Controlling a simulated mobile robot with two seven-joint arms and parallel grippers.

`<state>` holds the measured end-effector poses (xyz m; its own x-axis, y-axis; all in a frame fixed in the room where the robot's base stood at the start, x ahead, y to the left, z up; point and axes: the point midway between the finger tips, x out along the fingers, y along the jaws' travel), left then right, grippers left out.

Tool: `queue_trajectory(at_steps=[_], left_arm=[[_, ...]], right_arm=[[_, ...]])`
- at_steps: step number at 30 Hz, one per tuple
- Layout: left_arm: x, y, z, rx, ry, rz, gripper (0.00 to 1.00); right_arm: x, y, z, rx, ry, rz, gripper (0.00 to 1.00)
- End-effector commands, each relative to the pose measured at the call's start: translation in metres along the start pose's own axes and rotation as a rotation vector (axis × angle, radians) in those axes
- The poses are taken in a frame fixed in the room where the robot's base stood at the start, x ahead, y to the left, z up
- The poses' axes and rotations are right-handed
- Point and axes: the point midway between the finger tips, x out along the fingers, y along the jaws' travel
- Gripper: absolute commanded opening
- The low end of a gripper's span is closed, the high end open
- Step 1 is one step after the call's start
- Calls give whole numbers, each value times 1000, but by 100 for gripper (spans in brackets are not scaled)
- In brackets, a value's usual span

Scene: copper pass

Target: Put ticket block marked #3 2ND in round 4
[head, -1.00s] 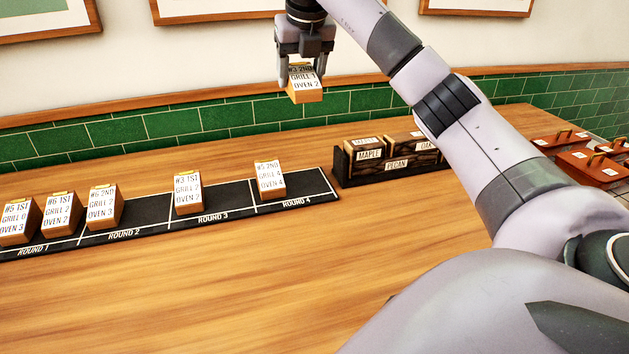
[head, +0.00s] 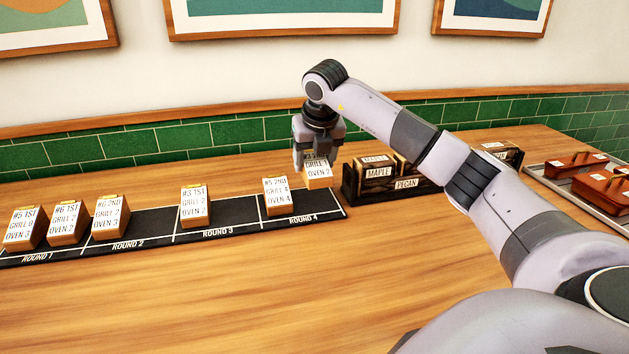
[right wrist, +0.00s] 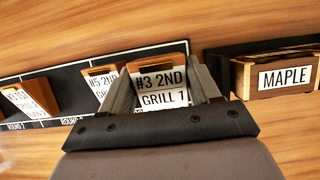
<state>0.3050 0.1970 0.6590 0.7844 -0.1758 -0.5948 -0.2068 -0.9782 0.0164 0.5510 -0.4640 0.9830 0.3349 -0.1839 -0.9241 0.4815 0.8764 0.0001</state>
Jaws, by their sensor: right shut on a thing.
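My right gripper (head: 318,160) is shut on the ticket block marked #3 2ND (head: 318,174), a wooden block with a white label. Its label also reads GRILL 1 in the right wrist view (right wrist: 162,92). The block is at the right end of the black board (head: 240,226), over or on the ROUND 4 section; I cannot tell whether it touches. The block marked #5 2ND (head: 277,196) stands in ROUND 4, just left of it. My left gripper is not in view.
Block #3 1ST (head: 195,207) stands in ROUND 3. Blocks #6 2ND (head: 109,218), #6 1ST (head: 67,222) and #5 1ST (head: 25,229) stand further left. A dark rack with MAPLE and PECAN labels (head: 406,184) is close on the right. The front of the table is clear.

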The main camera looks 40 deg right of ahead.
Motion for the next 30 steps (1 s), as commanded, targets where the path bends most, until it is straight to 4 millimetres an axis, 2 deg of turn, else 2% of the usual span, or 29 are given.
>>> queue_trajectory(at_steps=[5,13,25,26,27,30], left_arm=[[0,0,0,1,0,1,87],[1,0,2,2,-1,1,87],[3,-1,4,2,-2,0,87],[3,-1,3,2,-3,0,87],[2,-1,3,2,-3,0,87],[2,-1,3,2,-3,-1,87]], right_arm=[[10,0,-4,1,-1,0,28],[44,-1,-18,1,1,-1,28],[50,0,-20,1,-1,0,28],[49,0,-20,1,-1,0,71],[48,0,-20,1,-1,0,84],[48,0,-20,1,-1,0,87]])
